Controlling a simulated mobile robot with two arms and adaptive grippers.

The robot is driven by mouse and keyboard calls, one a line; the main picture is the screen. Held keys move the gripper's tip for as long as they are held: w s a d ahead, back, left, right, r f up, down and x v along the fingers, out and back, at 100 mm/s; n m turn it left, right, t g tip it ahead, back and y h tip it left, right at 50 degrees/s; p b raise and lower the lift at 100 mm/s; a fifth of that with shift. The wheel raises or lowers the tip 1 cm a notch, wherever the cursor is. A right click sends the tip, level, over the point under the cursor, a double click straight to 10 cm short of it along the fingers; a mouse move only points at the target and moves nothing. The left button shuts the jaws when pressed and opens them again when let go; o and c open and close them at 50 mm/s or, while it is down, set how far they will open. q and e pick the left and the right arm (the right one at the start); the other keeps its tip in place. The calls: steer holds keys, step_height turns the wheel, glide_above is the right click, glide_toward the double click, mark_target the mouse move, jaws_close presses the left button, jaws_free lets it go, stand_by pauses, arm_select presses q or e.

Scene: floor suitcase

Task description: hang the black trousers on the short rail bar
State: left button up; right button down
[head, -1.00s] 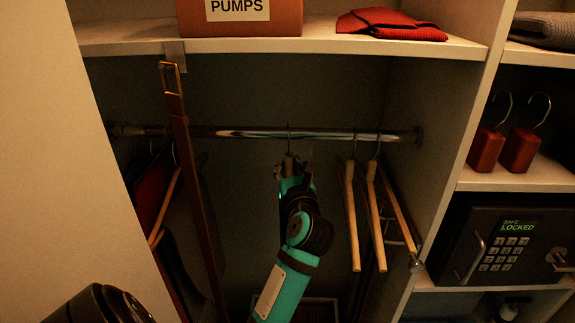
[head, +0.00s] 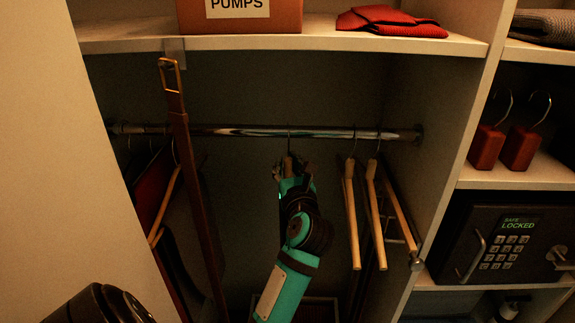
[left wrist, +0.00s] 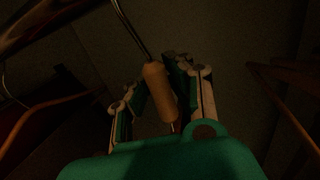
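A hanger with a wooden neck (left wrist: 160,92) hangs by its metal hook (head: 289,138) near the middle of the chrome rail bar (head: 255,132). My left gripper (head: 294,168) is at this neck, just under the rail. In the left wrist view, its two fingers (left wrist: 158,88) stand on either side of the neck. The dim picture does not show whether both pads touch it. I cannot make out the black trousers; the space below this neck is dark and partly covered by my teal left arm. My right gripper is not in view.
Wooden hangers (head: 352,215) hang to the right. Dark and reddish items (head: 155,190) and a brown belt (head: 180,130) hang to the left. A shelf with a pumps box (head: 240,28) and red cloth (head: 390,20) is above. A safe (head: 515,240) stands at right.

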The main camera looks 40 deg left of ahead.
arm_select(q)
steer(key=shift+o, duration=1.1)
steer(key=shift+f, duration=0.15)
steer(key=v, duration=0.7)
steer(key=shift+s+d, duration=0.2)
